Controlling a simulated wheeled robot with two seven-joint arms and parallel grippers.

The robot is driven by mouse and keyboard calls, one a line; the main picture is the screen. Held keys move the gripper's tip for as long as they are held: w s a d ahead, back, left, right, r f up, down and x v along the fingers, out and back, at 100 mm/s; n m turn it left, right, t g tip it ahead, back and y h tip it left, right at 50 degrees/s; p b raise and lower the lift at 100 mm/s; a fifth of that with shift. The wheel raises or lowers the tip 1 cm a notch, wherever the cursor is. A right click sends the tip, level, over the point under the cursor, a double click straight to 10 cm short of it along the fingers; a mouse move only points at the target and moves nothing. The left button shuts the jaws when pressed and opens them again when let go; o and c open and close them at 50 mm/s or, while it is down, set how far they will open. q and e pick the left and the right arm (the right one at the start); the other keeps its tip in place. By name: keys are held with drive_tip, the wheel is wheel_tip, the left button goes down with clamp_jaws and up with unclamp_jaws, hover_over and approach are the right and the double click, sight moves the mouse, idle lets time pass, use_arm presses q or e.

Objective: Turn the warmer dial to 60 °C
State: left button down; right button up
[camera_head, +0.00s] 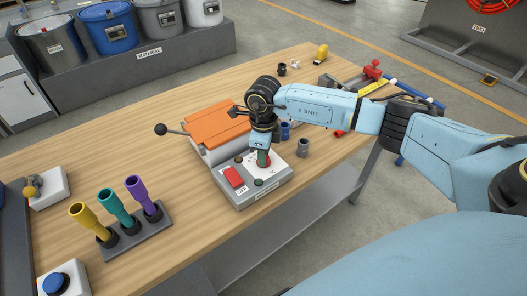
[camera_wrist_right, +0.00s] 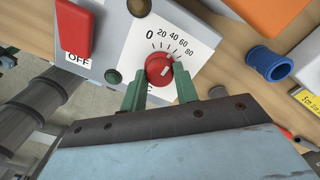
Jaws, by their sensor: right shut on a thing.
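The warmer (camera_head: 256,192) is a grey box with an orange lid (camera_head: 200,122) on the wooden bench. Its sloped front has a red switch (camera_head: 234,177) marked OFF and a white dial scale. The red dial knob (camera_wrist_right: 160,68) shows in the right wrist view, with numbers from 0 to 80 around it. Its white mark points up and right, roughly toward the 60; the exact reading is hard to tell. My right gripper (camera_head: 263,158) reaches down onto the panel. Its green fingers (camera_wrist_right: 160,88) are shut on the knob, one on each side. My left gripper is not in view.
A rack with yellow, teal and purple tubes (camera_head: 118,207) stands left of the warmer. A black-knobbed lever (camera_head: 161,129) sticks out from the warmer's left side. A blue collar (camera_wrist_right: 269,63) and a tape measure (camera_wrist_right: 308,98) lie to its right. A blue button (camera_head: 56,284) is at front left.

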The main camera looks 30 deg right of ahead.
drive_tip(key=shift+m, duration=1)
drive_tip(key=o, duration=1)
drive_tip(key=shift+r, duration=0.1)
wheel_tip(320, 180, up, 13)
drive_tip(key=shift+r, duration=0.15)
drive_tip(key=shift+a, duration=0.1)
